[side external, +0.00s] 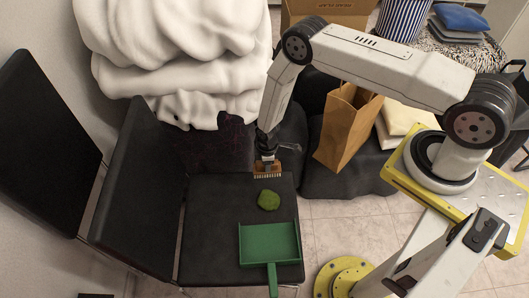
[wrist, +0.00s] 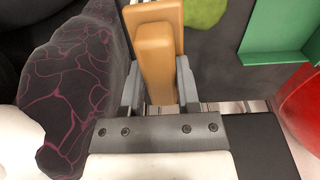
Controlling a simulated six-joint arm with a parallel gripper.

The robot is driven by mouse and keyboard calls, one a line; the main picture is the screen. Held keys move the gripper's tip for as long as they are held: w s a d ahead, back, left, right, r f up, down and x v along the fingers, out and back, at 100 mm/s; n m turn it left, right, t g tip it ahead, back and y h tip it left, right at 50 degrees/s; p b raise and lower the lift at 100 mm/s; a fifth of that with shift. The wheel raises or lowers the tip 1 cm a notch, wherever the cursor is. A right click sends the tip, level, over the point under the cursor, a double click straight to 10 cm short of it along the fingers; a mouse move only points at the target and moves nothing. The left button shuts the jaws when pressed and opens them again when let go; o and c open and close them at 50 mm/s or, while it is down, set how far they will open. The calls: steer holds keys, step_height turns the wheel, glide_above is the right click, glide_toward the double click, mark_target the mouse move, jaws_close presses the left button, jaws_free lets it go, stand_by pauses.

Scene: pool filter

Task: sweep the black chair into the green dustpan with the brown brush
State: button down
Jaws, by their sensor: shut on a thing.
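The black chair (side external: 213,222) has a flat seat that serves as the work surface. A green lump (side external: 268,200) lies on the seat; part of it shows at the top of the wrist view (wrist: 205,10). The green dustpan (side external: 268,243) lies on the seat's front right, its handle over the front edge; its corner shows in the wrist view (wrist: 275,48). My gripper (side external: 266,155) is shut on the handle of the brown brush (wrist: 157,55), behind the lump. The brush head (side external: 268,172) is at the seat's far edge, apart from the lump. I cannot tell whether its bristles touch the seat.
Another black chair (side external: 42,135) stands at the left. White bedding (side external: 185,55) is piled behind the seat. A dark, pink-veined object (wrist: 75,95) is close left of my gripper. A red object (wrist: 303,105) is at the right. A brown paper bag (side external: 347,128) stands right of the brush.

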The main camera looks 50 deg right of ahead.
steer(key=shift+d, duration=0.15)
steer(key=shift+f, duration=0.1)
steer(key=shift+f, duration=3.4)
steer(key=shift+w+r, duration=0.1)
steer(key=shift+r, duration=0.1)
step_height(320, 180, up, 3)
steer(key=n, duration=0.5)
steer(key=shift+f, duration=0.1)
steer(key=r+n, duration=0.1)
steer(key=n, duration=0.1)
steer(key=r+n, duration=0.1)
steer(key=shift+n, duration=0.4)
steer(key=shift+f, duration=0.2)
